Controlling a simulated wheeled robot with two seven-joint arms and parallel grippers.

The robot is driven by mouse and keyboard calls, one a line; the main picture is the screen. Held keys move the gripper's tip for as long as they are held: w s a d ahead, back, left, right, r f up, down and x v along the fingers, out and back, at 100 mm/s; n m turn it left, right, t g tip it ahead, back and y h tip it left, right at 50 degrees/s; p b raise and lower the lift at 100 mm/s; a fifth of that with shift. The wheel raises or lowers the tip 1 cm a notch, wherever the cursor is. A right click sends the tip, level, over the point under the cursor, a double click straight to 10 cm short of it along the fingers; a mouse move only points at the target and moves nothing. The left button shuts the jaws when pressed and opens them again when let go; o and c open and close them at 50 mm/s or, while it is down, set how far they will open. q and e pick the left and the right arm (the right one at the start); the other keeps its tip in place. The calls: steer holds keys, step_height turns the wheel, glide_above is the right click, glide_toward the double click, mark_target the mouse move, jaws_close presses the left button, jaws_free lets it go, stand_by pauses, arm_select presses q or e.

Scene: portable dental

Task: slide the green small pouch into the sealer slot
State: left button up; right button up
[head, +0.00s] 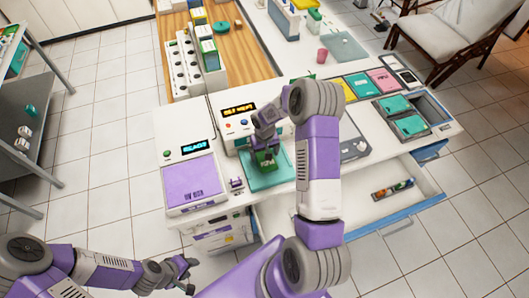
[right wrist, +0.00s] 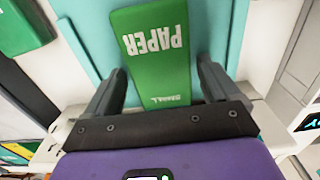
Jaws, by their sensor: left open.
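The green small pouch (head: 265,158), marked PAPER and SMALL, lies on a teal pad (head: 282,178) in front of a white machine with a lit display (head: 239,109), which looks like the sealer. My right gripper (head: 264,148) is over the pouch. In the right wrist view the pouch (right wrist: 158,48) shows between the fingers of the right gripper (right wrist: 160,72), with gaps at both sides; the gripper looks open. I cannot make out the sealer slot; my right arm covers part of the machine. My left gripper (head: 188,275) is open and empty, low in front of the counter.
A purple-topped device (head: 190,183) stands left of the pad. Coloured packs (head: 383,80) and teal packs (head: 402,117) lie at the right. An open drawer (head: 420,185) juts out at the front right. A metal shelf (head: 20,165) stands far left.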

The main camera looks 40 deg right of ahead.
steer(key=shift+o, duration=0.8)
step_height(320, 180, up, 8)
steer(key=shift+f, duration=0.2)
